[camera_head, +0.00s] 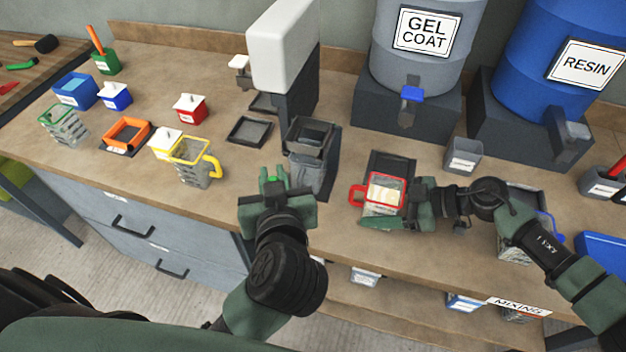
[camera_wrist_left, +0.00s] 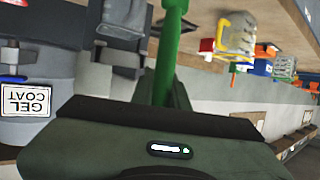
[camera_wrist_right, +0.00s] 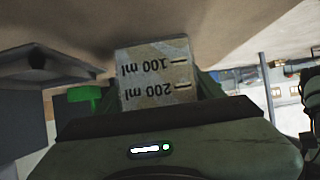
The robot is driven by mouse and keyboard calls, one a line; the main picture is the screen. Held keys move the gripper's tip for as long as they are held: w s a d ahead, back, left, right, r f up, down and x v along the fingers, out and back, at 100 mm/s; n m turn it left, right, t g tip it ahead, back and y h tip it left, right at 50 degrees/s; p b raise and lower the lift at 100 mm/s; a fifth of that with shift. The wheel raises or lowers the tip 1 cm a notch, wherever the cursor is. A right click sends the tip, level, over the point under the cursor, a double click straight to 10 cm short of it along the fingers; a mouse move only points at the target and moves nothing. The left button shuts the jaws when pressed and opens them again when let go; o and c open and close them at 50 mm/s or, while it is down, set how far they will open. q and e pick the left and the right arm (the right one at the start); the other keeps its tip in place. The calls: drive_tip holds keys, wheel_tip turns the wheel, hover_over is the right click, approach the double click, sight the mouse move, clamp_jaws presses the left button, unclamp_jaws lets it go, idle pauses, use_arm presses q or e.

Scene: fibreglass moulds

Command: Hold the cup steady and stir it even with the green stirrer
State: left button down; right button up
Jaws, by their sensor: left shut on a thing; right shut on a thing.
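The cup (camera_head: 384,187) is clear with a red rim and red handle and has pale contents. It stands upright on a dark square pad (camera_head: 392,161). My right gripper (camera_head: 397,211) is shut on the cup from the near right side. In the right wrist view the cup wall (camera_wrist_right: 155,75) shows 100 ml and 200 ml marks between the fingers. My left gripper (camera_head: 271,190) is shut on the green stirrer (camera_wrist_left: 172,45), left of the cup and apart from it. In the head view little of the stirrer shows; its far end is out of the left wrist view.
A dark grey bin (camera_head: 312,150) stands just beyond my left gripper. A yellow-handled cup (camera_head: 194,165) stands further left. The gel coat drum (camera_head: 420,50) and resin drum (camera_head: 570,50) stand behind. A grey container (camera_head: 463,155) is right of the cup.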

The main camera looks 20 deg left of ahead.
use_arm(q)
drive_tip(key=w+d+r+m+t+h, duration=0.2)
drive_tip(key=w+d+r+m, duration=0.1)
drive_tip(key=d, duration=0.3)
drive_tip(key=w+d+r+m+t+h, duration=0.1)
drive_tip(key=w+d+r+m+h, duration=0.25)
drive_tip(key=d, duration=0.25)
wheel_tip(320, 180, up, 6)
drive_tip(key=m+t+h, duration=0.1)
drive_tip(key=m+h, duration=0.4)
hover_over(401, 200)
drive_tip(key=shift+f, duration=6.5)
drive_tip(key=shift+a, duration=0.1)
